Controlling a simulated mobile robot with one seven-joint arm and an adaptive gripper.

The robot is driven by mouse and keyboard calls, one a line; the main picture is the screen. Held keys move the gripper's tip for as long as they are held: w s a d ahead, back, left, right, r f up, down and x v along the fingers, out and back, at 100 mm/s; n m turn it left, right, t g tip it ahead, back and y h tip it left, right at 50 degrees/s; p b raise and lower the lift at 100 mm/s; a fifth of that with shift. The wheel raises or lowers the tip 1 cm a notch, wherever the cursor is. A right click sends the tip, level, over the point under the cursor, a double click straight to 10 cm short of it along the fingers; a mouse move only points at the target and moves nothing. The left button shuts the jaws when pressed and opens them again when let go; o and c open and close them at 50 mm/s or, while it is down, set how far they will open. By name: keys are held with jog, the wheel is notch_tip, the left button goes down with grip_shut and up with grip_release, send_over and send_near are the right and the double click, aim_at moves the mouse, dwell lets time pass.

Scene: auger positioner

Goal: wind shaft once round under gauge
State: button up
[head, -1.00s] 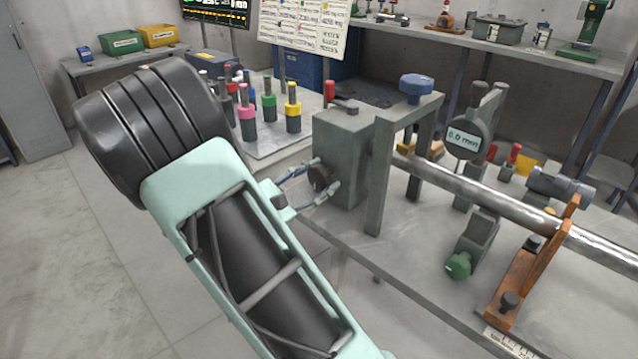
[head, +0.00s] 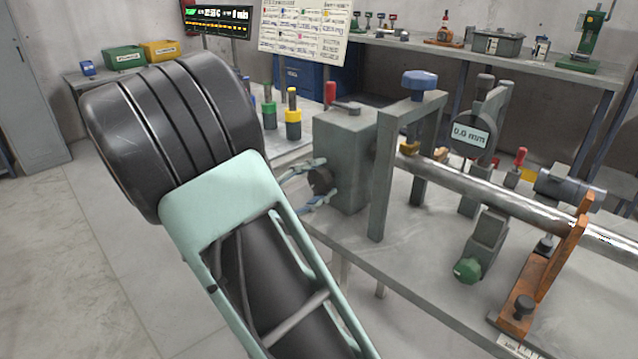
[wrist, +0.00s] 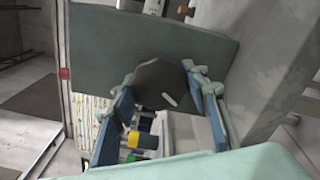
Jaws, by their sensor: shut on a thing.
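The steel shaft (head: 490,195) runs from the grey headstock block (head: 342,160) to the right, above the bench. A round gauge (head: 472,133) reading about 0.0 mm stands behind the shaft. My gripper (head: 318,182) is at the block's left face, with its fingers either side of a dark round knob (head: 320,180). In the wrist view my gripper (wrist: 166,85) is shut on the dark knob (wrist: 160,82), one finger at each side. A pale mark shows on the knob's face. The shaft is hidden in the wrist view.
A grey upright frame with a blue knob (head: 420,83) straddles the shaft. An orange support (head: 545,265) and a green-knobbed block (head: 470,268) stand on the bench (head: 415,270). Coloured pegs (head: 291,112) stand behind my arm. Floor at left is clear.

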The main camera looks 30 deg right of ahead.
dwell(0.3)
jog(key=o, duration=1.2)
jog(key=shift+c, duration=0.2)
jog(key=v, duration=1.2)
